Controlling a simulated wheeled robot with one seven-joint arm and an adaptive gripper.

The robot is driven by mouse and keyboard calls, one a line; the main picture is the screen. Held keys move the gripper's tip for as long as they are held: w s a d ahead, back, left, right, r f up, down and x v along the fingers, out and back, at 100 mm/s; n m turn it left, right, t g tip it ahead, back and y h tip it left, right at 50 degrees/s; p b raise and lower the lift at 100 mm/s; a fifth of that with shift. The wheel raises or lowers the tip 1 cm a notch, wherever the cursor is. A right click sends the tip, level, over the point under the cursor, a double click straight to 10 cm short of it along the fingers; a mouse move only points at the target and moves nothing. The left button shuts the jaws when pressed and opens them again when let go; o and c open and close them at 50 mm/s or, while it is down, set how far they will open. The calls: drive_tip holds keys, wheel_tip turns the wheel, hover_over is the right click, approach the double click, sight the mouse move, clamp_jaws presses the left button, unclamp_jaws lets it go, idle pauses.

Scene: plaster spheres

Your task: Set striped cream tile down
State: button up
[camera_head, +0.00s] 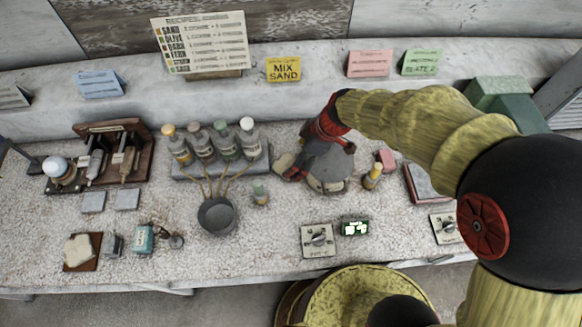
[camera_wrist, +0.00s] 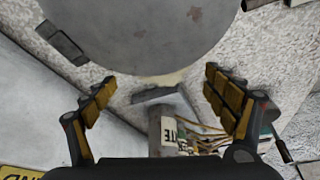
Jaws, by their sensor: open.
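My gripper (camera_wrist: 160,95) is open in the wrist view, its two yellow-padded fingers spread apart with nothing clasped between them. In the head view my gripper (camera_head: 296,170) is low over the table, beside a large grey round piece (camera_head: 328,168). That round grey piece (camera_wrist: 155,30) fills the top of the wrist view, beyond the fingertips. A small cream piece (camera_head: 284,161) lies at its left edge by the fingers, partly hidden; I cannot make out stripes on it. Another cream slab (camera_head: 78,249) lies on a brown board at the front left; its stripes are not clear either.
Several capped bottles (camera_head: 215,145) stand in a rack left of my gripper. A dark bowl (camera_head: 217,215) with thin sticks is in front of them. A small yellow bottle (camera_head: 373,176) stands right of the round piece. Dial boxes (camera_head: 318,239) sit at the front edge.

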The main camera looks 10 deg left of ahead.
sight(287, 167)
drive_tip(key=x, duration=0.1)
drive_tip(key=b+x, duration=0.1)
drive_tip(key=x, duration=0.3)
drive_tip(key=shift+s+a+f+b, duration=0.1)
drive_tip(key=shift+s+a+b, duration=0.15)
drive_tip(key=shift+s+b, duration=0.1)
drive_tip(key=c, duration=0.3)
drive_tip(key=c, duration=1.8)
drive_tip(key=shift+c, duration=0.5)
clamp_jaws()
